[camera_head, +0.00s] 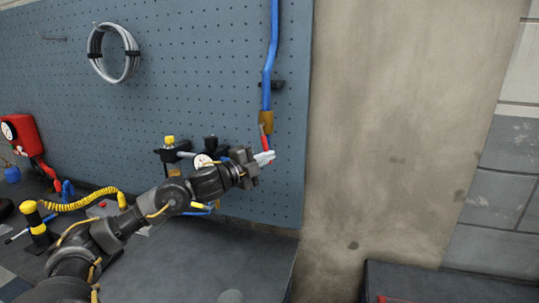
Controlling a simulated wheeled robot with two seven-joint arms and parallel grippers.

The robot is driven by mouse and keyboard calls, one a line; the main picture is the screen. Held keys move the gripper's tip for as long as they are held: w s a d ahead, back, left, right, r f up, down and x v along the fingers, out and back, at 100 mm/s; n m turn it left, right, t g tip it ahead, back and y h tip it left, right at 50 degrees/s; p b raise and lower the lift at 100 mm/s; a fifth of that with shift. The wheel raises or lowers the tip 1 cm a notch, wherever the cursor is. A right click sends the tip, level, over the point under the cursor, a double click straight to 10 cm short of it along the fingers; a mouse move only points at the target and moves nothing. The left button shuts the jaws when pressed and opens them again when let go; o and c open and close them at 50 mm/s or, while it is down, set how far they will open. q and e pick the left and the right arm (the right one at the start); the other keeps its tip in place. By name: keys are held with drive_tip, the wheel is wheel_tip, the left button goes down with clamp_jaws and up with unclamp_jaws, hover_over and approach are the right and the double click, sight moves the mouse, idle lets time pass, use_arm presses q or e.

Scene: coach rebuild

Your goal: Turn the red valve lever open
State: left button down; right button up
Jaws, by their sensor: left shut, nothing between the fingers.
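The red valve lever (264,138) shows as a short red piece under a brass valve body (266,121) on a blue pipe (268,80) that runs up the pegboard's right side. The lever points downward. My left gripper (266,158) is at the lever's lower end, its pale fingertips closed together with nothing visible between them. I cannot tell whether the fingertips touch the lever. The gripper covers part of what lies behind it. My right gripper is not in view.
A blue pegboard (185,75) carries a coiled grey cable (113,53). A gauge (202,160) and black fittings sit behind my left wrist. The concrete wall (400,120) at right is bare.

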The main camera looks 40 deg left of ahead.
use_arm(q)
drive_tip(key=shift+s+a+f+m+b, duration=0.1)
drive_tip(key=shift+s+a+m+b, duration=0.1)
drive_tip(key=shift+a, duration=0.2)
drive_tip(key=shift+s+a+f+m+b, duration=0.1)
drive_tip(key=shift+a+b, duration=0.05)
drive_tip(key=shift+a, duration=0.35)
drive_tip(key=d+p, duration=0.1)
drive_tip(key=d, duration=0.3)
drive_tip(key=b+v, duration=0.6)
drive_tip(key=v, duration=0.3)
drive_tip(key=shift+s+r+b, duration=0.25)
drive_tip(key=shift+r+b, duration=0.05)
drive_tip(key=shift+r, duration=0.05)
drive_tip(key=shift+a, duration=0.1)
